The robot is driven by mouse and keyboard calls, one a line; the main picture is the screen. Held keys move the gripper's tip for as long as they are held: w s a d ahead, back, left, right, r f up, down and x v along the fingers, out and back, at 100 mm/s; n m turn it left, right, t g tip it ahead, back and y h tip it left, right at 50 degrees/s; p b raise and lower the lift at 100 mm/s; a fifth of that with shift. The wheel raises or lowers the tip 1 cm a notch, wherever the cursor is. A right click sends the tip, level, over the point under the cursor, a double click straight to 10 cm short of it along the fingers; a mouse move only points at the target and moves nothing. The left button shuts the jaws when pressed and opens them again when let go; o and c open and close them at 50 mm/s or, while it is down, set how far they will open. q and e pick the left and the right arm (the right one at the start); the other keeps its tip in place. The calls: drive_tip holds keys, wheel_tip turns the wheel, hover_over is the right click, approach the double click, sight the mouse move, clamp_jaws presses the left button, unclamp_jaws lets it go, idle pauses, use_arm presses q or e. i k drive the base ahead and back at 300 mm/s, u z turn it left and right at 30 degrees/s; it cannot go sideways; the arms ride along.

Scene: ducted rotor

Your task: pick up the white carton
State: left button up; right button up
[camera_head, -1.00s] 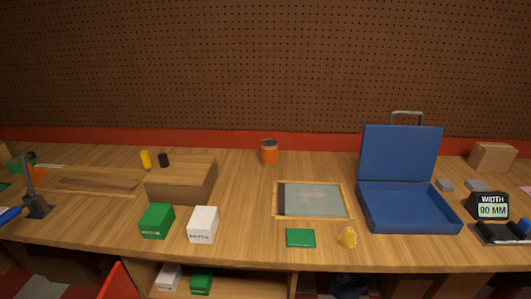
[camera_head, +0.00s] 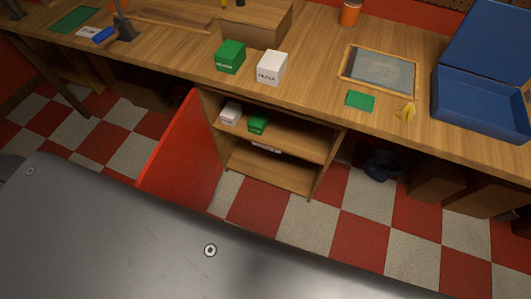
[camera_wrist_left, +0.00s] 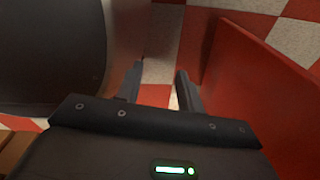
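A white carton (camera_head: 272,67) with dark lettering stands on the wooden bench near its front edge, just right of a green carton (camera_head: 230,56). A second, smaller-looking white carton (camera_head: 231,112) sits on the shelf under the bench, beside a green one (camera_head: 258,121). My left gripper (camera_wrist_left: 161,68) shows in the left wrist view, its two fingers apart with nothing between them. It is low beside the red door (camera_wrist_left: 262,95), with checkered floor beyond, and no carton shows there. Neither gripper shows in the head view.
The red cabinet door (camera_head: 182,145) stands open in front of the bench, left of the shelves. A wooden box (camera_head: 258,25) is behind the cartons. A framed panel (camera_head: 378,70), green block (camera_head: 360,101), yellow piece (camera_head: 406,112) and blue case (camera_head: 482,100) are to the right.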

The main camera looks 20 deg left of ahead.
sight(272, 66)
drive_tip(key=k, duration=1.15)
drive_tip(key=u, duration=0.25)
drive_tip(key=i, duration=0.6)
drive_tip(key=u, duration=0.15)
